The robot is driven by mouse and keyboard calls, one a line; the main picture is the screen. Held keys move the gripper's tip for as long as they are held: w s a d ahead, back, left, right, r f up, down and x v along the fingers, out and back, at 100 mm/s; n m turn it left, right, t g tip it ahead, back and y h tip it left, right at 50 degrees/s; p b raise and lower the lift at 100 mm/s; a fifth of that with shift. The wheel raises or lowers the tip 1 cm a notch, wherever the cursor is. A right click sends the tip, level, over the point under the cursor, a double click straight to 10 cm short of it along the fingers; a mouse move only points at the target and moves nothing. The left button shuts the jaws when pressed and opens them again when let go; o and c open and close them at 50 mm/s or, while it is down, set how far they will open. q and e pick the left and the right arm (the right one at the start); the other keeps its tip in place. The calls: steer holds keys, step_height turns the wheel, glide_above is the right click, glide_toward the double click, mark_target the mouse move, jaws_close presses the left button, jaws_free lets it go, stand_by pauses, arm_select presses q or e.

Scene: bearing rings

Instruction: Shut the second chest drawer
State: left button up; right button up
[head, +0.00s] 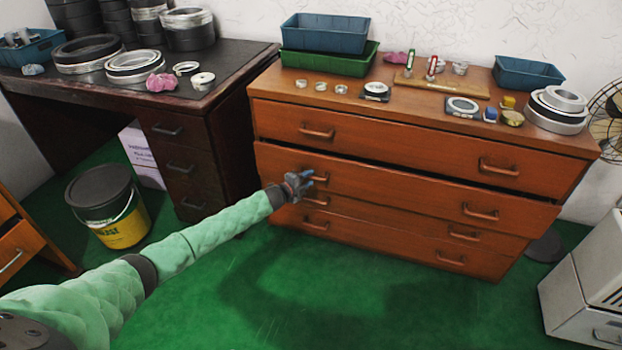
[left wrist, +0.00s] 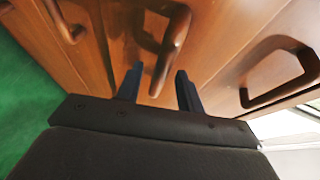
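The wooden chest (head: 285,105) stands against the wall on the right in the head view. Its second drawer (head: 390,193) sticks out a little, with a dark gap along its top edge. The drawer's right handle (head: 480,213) is bare. My left gripper (head: 300,184) is at the drawer's left handle (head: 320,179) and partly covers it. In the left wrist view, my left gripper's two dark fingers (left wrist: 160,88) are apart. A curved wooden handle (left wrist: 176,35) reaches down between them, with gaps visible on both sides. My right gripper is not in view.
Rings, a green bin (head: 325,62) and blue bins stand on the chest top. A dark desk (head: 225,60) is at left, with a bucket (head: 105,205) beside it. A white cabinet (head: 585,290) stands at right. The green floor before the chest is clear.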

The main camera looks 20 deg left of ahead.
arm_select(q)
steer(key=shift+w+d+f, duration=0.1)
steer(key=shift+w+d, duration=0.2)
steer(key=shift+w, duration=0.35)
steer(key=shift+w+d+f, duration=0.1)
steer(key=shift+w, duration=0.1)
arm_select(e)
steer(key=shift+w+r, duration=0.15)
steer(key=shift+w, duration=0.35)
